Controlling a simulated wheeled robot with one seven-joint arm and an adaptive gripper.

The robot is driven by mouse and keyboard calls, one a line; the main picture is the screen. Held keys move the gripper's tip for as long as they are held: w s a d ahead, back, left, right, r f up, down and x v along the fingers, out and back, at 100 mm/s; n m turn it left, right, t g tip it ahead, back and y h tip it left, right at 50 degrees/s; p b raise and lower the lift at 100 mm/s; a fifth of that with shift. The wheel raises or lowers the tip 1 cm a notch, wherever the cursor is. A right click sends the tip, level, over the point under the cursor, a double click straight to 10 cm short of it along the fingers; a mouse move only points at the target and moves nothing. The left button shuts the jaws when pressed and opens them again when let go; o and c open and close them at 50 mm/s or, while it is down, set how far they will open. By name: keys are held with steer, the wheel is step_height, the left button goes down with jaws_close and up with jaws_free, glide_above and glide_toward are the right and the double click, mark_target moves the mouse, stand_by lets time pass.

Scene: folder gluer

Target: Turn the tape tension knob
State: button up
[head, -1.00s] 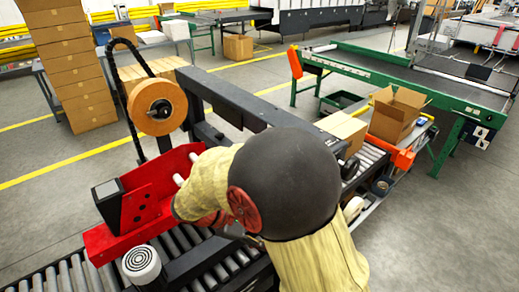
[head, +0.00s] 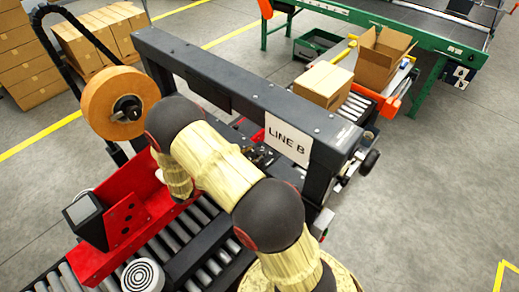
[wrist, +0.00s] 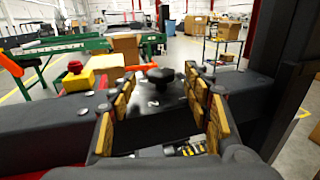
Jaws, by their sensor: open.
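In the wrist view a black knob (wrist: 160,74) with a round lobed top stands on a dark plate (wrist: 152,101) marked with a pale figure like a 2. My gripper (wrist: 160,84) is open, with its yellow-padded fingers to the left and right of the knob in the picture. The knob looks beyond the fingertips; I cannot tell the exact gap, and no contact shows. In the head view my arm hides the knob and my gripper. The orange-brown tape roll (head: 103,108) hangs on its holder at the left of the machine.
A dark crossbeam with a LINE B sign (head: 288,139) spans the roller conveyor. A red bracket (head: 125,224) stands at the left. In the wrist view a red button sits on a yellow box (wrist: 77,82) left of the knob. A closed carton (head: 320,84) lies beyond the beam.

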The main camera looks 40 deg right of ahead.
mark_target(261, 151)
steer(key=shift+s+d, duration=0.2)
steer(key=shift+d, duration=0.85)
steer(key=shift+s+d, duration=0.2)
steer(key=shift+d, duration=0.8)
steer(key=shift+c, duration=0.2)
steer(key=c, duration=1.1)
steer(key=shift+r+n+t, duration=0.1)
steer(key=shift+n+t, duration=0.2)
steer(key=shift+t, duration=0.2)
steer(key=shift+s+n+t+p, duration=0.1)
steer(key=shift+n+t+p, duration=0.5)
steer(key=shift+t, duration=0.2)
steer(key=n+t+p, duration=0.1)
steer(key=n+t, duration=0.2)
steer(key=t, duration=0.2)
steer(key=shift+t, duration=0.3)
steer(key=n+t+y+p, duration=0.1)
steer(key=n+t+y, duration=0.2)
steer(key=n+t, duration=0.1)
steer(key=shift+n+t, duration=0.3)
steer(key=shift+t, duration=0.6)
steer(key=shift+n+t+y, duration=0.6)
steer(key=shift+t+y, duration=0.1)
steer(key=shift+y, duration=0.1)
steer(key=shift+t, duration=0.3)
